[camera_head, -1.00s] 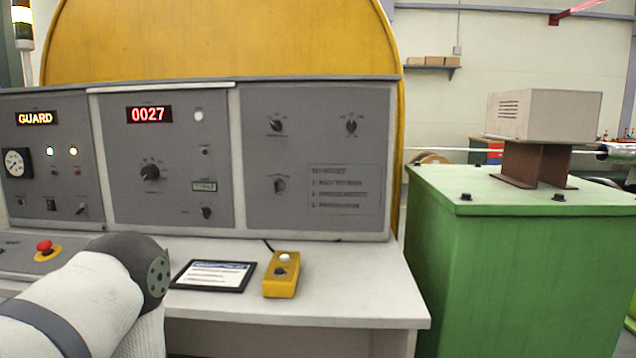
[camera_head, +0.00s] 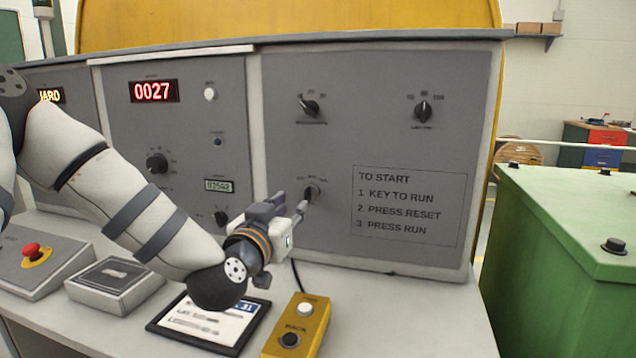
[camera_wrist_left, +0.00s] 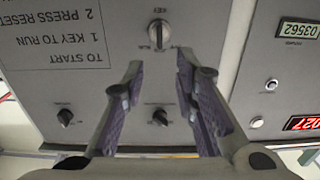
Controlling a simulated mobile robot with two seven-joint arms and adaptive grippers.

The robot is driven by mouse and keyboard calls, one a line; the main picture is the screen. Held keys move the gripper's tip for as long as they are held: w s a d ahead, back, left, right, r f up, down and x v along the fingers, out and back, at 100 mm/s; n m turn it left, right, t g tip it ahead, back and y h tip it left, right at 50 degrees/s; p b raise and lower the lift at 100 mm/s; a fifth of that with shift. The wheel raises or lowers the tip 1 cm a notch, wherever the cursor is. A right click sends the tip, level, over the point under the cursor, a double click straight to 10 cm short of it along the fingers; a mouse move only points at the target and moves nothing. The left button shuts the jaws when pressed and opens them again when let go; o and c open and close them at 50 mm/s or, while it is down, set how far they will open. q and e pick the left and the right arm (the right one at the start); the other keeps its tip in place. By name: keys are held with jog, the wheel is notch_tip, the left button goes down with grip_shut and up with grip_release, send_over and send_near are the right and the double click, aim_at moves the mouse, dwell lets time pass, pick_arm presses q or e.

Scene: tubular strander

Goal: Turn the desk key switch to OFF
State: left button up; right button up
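The key switch (camera_head: 312,190) is on the right panel of the grey desk, left of the "TO START" text. In the left wrist view, which is upside down, the key switch (camera_wrist_left: 159,34) shows under its KEY label with its grip roughly upright. My left gripper (camera_head: 302,208) is at the panel, just in front of the switch and partly covering it. In the left wrist view the fingers of my left gripper (camera_wrist_left: 160,64) are apart, with the switch just beyond the tips and nothing between them. Contact cannot be told. My right gripper is not in view.
Two rotary knobs (camera_head: 310,107) (camera_head: 423,111) sit above the switch. A yellow pushbutton box (camera_head: 297,328) and a tablet (camera_head: 240,334) lie on the desktop below my arm. A red emergency button (camera_head: 32,250) is at left. A green cabinet (camera_head: 560,270) stands at right.

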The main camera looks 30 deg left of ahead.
aim_at(306, 193)
pick_arm(q)
jog(key=b+x, duration=0.1)
jog(key=x, duration=0.4)
jog(key=b+x, duration=0.1)
jog(key=x, duration=0.3)
jog(key=shift+w+f, duration=0.25)
jog(key=shift+w, duration=0.15)
jog(key=shift+w+a+r, duration=0.1)
jog(key=shift+w+r, duration=0.05)
jog(key=shift+w, duration=0.15)
jog(key=shift+w+r, duration=0.15)
jog(key=shift+r, duration=0.05)
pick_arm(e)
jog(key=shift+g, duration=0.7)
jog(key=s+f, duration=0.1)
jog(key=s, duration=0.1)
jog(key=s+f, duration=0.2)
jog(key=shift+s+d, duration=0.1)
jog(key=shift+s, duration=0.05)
pick_arm(q)
grip_shut()
